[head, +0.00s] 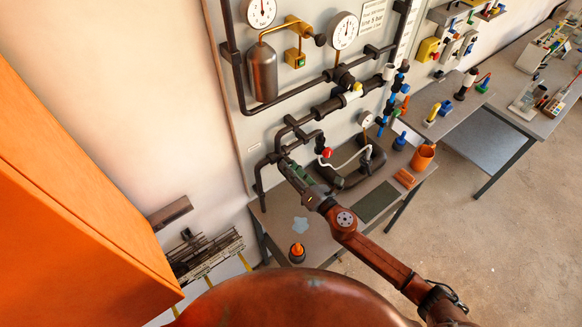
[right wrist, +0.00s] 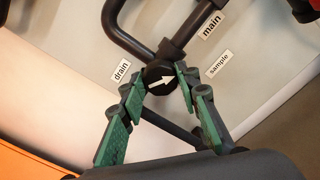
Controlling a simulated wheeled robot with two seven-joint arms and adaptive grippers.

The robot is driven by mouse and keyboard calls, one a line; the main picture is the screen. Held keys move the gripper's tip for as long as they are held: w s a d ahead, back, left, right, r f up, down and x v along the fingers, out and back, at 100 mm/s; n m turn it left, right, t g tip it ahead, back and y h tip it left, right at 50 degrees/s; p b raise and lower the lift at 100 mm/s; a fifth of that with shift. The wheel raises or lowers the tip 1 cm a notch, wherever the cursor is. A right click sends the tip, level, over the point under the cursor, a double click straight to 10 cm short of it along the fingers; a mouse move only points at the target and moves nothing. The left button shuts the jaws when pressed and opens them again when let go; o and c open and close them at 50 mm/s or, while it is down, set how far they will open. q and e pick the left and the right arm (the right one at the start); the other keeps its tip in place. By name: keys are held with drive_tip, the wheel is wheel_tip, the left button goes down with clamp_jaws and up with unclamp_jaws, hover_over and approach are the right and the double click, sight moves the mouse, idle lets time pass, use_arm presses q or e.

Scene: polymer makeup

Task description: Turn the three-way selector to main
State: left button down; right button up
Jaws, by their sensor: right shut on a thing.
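The three-way selector (right wrist: 157,71) is a round dark knob with a white arrow, seen in the right wrist view. Its arrow points right and slightly up, toward the sample label (right wrist: 219,64). The main label (right wrist: 212,25) is above right, beside a dark pipe, and the drain label (right wrist: 121,71) is to the left. My right gripper (right wrist: 161,83) has green-padded fingers on both sides of the knob and is shut on it. In the head view, my right gripper (head: 290,171) is at the pipes above the bench and hides the selector. My left gripper is not in view.
Dark pipes, two gauges (head: 343,31) and a metal cylinder (head: 262,72) are on the wall panel. A red knob (head: 327,153) is close right of my gripper. The bench (head: 269,219) carries an orange cup (head: 422,157) and an orange-topped bottle (head: 297,252).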

drive_tip(key=n+p, duration=0.1)
drive_tip(key=n, duration=0.4)
drive_tip(key=shift+n, duration=0.4)
idle(0.4)
drive_tip(key=o, duration=1.2)
drive_tip(key=shift+c, duration=0.2)
drive_tip(key=shift+s, duration=0.1)
drive_tip(key=v, duration=1.2)
